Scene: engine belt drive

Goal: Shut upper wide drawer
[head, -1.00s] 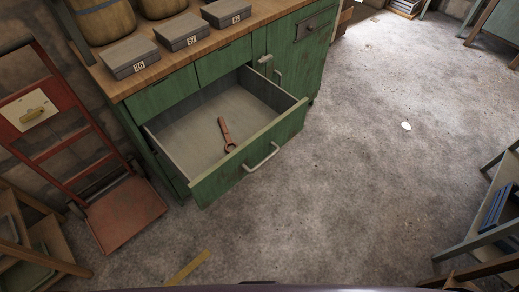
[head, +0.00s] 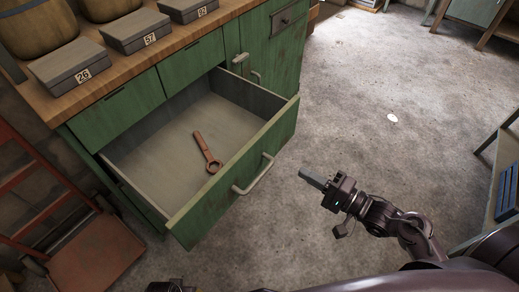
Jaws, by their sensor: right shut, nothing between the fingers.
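The upper wide drawer (head: 232,184) of the green cabinet (head: 284,66) stands pulled far out, its grey inside showing. A rusty wrench (head: 207,152) lies in it. The drawer's light bar handle (head: 254,175) is on its front. My right gripper (head: 312,177) is in front of the drawer, to the right of the handle and apart from it. Its fingers are together and hold nothing. A small dark part at the bottom edge may belong to my left arm; the left gripper's fingers cannot be made out.
Numbered grey boxes (head: 70,72) and barrels (head: 38,28) stand on the wooden worktop (head: 85,97). A red hand truck (head: 95,254) is at the left. A shelf with blue items (head: 508,188) stands at the right. The concrete floor (head: 360,95) between is mostly clear.

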